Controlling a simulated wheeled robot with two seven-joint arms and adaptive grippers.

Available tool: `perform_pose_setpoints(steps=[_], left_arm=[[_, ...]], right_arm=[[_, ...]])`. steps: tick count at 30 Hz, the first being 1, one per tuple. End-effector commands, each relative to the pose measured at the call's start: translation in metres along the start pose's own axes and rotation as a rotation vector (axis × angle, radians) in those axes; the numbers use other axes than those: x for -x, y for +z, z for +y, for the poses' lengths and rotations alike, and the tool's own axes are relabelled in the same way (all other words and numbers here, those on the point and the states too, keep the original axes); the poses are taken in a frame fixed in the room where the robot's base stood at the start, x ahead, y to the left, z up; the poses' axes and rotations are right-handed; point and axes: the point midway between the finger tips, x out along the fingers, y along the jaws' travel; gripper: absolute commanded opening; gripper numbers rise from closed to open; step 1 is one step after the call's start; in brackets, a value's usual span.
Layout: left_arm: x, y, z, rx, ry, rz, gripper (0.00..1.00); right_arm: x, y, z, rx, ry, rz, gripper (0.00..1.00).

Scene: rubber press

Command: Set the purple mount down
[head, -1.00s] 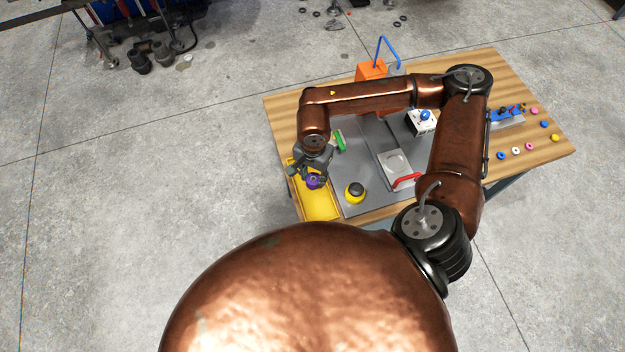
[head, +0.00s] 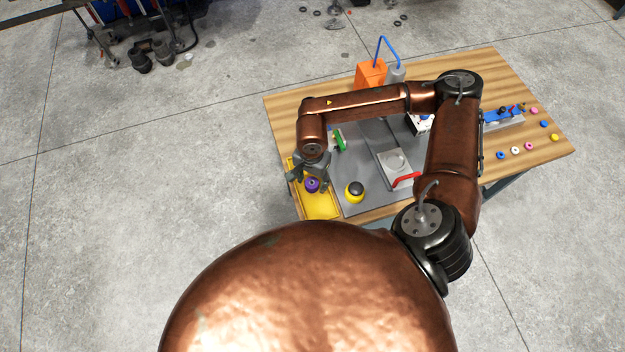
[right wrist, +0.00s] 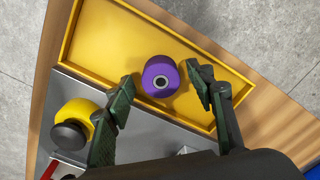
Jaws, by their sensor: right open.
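The purple mount (head: 312,185) is a short purple cylinder with a dark side and a metal ring in the middle of its top. It rests in the yellow tray (head: 322,207) at the table's left front. In the right wrist view the mount (right wrist: 161,77) stands in the tray (right wrist: 100,38), between and just beyond the fingertips. My right gripper (right wrist: 165,95) is open, with a visible gap on each side of the mount. In the head view the right gripper (head: 308,175) is right at the mount. My left gripper is not in view.
A yellow-based black button (head: 355,190) stands right of the tray. A grey plate carries a red-handled fixture (head: 405,180) and a green part (head: 340,140). An orange box (head: 370,73) is at the back. Several small coloured rings lie on the table's right side.

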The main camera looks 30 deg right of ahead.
Motion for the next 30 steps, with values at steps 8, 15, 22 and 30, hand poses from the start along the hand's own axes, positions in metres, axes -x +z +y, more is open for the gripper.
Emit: perform_pose_setpoints(steps=[8, 15, 22, 30], left_arm=[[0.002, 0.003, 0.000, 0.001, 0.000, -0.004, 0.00], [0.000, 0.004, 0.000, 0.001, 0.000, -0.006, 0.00], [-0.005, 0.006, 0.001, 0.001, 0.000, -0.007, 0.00], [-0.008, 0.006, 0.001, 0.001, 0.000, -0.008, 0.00]], right_arm=[[0.002, 0.000, 0.000, 0.000, 0.000, 0.000, 0.50], [0.032, -0.001, -0.001, 0.001, -0.004, 0.001, 0.50], [0.082, -0.001, -0.001, 0.000, -0.003, 0.003, 0.50], [0.118, -0.001, 0.000, 0.000, -0.002, 0.002, 0.50]])
